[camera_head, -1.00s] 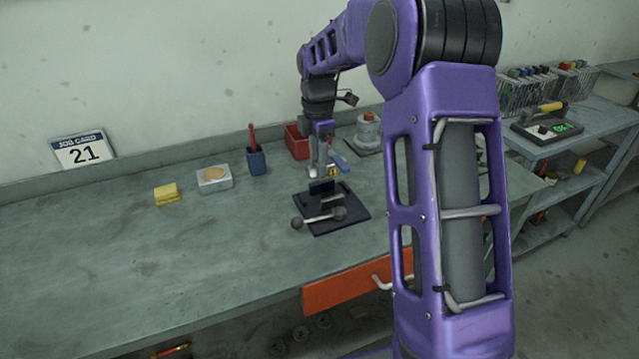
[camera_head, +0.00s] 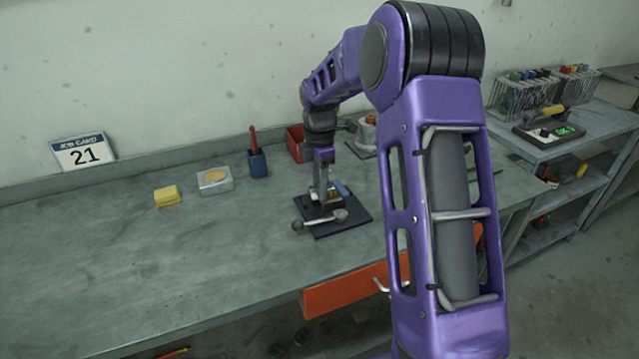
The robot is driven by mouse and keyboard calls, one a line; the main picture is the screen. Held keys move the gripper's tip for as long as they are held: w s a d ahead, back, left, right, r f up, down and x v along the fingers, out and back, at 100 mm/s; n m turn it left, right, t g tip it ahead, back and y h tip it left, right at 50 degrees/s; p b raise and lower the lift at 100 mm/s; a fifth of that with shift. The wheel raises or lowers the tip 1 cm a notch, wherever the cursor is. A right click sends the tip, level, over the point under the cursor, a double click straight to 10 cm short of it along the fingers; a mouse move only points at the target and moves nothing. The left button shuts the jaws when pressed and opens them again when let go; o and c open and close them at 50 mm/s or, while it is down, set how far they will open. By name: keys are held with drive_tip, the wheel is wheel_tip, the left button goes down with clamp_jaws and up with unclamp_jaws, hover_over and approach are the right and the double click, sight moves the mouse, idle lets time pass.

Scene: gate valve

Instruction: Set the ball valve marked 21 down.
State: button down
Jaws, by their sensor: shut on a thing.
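The ball valve (camera_head: 342,189), small, with a blue lever and a yellowish tag, is at my gripper (camera_head: 322,200), low over the dark square pad (camera_head: 350,224) on the bench. My gripper points down and is shut on the valve. The fingers hide most of its body. The number on its tag is too small to read. I cannot tell whether the valve touches the pad. The job card (camera_head: 84,152) at the back left reads 21.
The left of the bench (camera_head: 110,255) is clear.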

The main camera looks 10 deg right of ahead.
drive_tip(key=shift+s+f, duration=0.1)
drive_tip(key=shift+f, duration=0.2)
drive_tip(key=shift+c, duration=2.2)
unclamp_jaws()
drive_tip(key=shift+s+f, duration=0.1)
drive_tip(key=shift+f, duration=0.05)
wheel_tip(320, 180, up, 14)
drive_tip(key=p, duration=0.1)
drive_tip(key=shift+w+f+p, duration=0.2)
drive_tip(key=shift+f+p, duration=0.05)
drive_tip(key=shift+p, duration=0.05)
